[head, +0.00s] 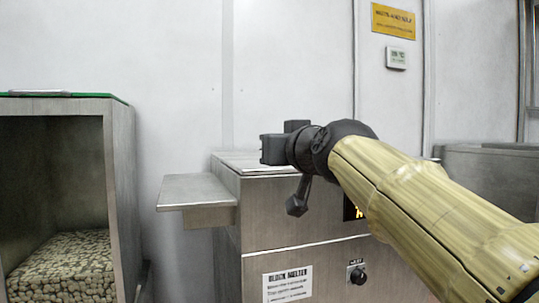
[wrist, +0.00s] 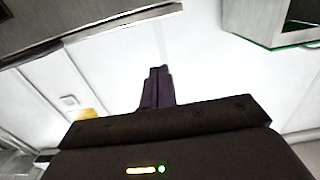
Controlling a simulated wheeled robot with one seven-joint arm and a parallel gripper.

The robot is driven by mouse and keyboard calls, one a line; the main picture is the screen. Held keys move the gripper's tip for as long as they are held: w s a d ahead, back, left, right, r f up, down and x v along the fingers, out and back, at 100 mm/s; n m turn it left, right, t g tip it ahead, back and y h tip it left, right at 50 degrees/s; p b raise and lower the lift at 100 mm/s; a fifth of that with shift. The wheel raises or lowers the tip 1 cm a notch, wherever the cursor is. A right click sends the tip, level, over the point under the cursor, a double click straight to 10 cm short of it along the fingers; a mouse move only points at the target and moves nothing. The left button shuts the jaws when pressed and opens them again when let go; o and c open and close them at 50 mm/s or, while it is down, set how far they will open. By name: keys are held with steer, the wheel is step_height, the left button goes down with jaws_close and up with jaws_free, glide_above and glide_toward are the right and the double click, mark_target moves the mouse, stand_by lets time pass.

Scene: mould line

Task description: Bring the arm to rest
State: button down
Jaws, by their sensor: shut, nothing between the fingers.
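My arm reaches in from the lower right of the head view, its pale yellow sleeve ending in a dark wrist. My gripper (head: 272,149) is at the end of it, in front of the top of a metal machine cabinet (head: 218,210). In the wrist view my gripper (wrist: 158,72) has its dark fingers together, with nothing between them. The wrist camera's picture is turned about, with wall and cabinet edges at its top.
A metal side shelf (head: 190,190) sticks out left of the cabinet. An open-fronted bin (head: 122,190) at the left holds a heap of lumpy pieces (head: 65,268). A yellow sign (head: 394,20) and a small display (head: 397,57) hang on the white wall. A grey unit (head: 490,170) stands at right.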

steer(key=shift+s+d+f, duration=0.15)
steer(key=shift+s, duration=0.25)
steer(key=shift+s+d+f, duration=0.1)
steer(key=shift+s+f, duration=0.05)
steer(key=shift+s, duration=0.25)
